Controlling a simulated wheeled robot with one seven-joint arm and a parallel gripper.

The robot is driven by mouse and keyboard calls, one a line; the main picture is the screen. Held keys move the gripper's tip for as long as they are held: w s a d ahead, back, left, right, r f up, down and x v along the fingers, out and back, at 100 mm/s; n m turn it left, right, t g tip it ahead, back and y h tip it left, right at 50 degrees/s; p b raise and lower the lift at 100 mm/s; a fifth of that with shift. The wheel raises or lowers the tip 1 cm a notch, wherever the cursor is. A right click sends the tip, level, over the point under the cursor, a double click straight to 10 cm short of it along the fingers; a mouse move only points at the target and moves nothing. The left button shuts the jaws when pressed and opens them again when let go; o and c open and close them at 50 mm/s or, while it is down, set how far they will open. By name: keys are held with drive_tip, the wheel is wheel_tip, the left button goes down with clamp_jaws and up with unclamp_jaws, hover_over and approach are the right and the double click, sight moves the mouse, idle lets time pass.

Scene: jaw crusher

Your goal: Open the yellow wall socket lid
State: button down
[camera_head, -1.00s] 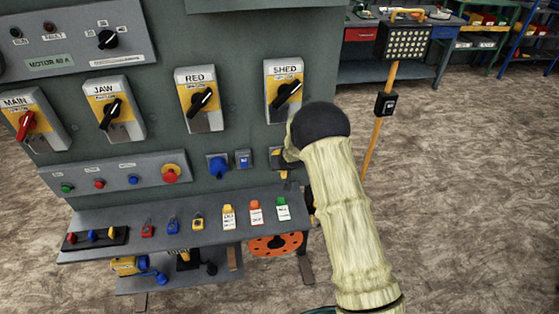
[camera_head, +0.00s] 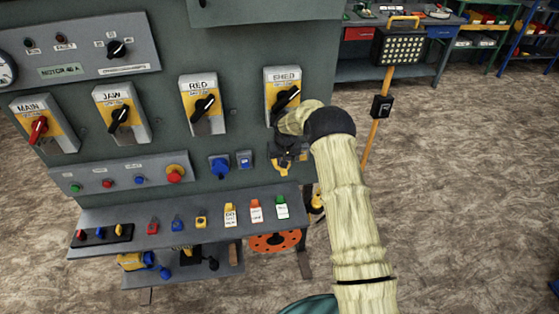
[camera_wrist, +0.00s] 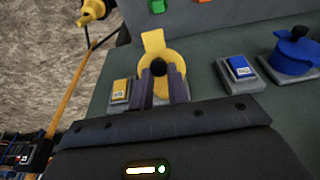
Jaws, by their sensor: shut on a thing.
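The yellow wall socket (camera_wrist: 153,41) has a round lid with a flat tab and a black knob (camera_wrist: 158,66). In the wrist view it sits straight ahead, at the edge of the green cabinet. My gripper (camera_wrist: 160,80) is shut on the black knob, a dark finger on each side of it. The fingers hide the near part of the lid. In the head view the socket (camera_head: 276,160) is at the right edge of the panel, below the SHED switch, largely covered by my gripper (camera_head: 288,153). I cannot tell how far the lid is raised.
A blue socket (camera_head: 219,167) and a small blue switch (camera_head: 244,159) are just left of it. The SHED switch (camera_head: 283,94) is close above my wrist. A shelf (camera_head: 185,213) with locks and tags juts out below. A lamp stand (camera_head: 388,88) stands to the right.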

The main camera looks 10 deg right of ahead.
drive_tip(key=shift+w, duration=0.1)
drive_tip(key=c, duration=1.3)
unclamp_jaws()
drive_tip(key=shift+c, duration=0.2)
drive_tip(key=shift+r, duration=0.1)
drive_tip(key=b+v, duration=0.5)
drive_tip(key=v, duration=1.2)
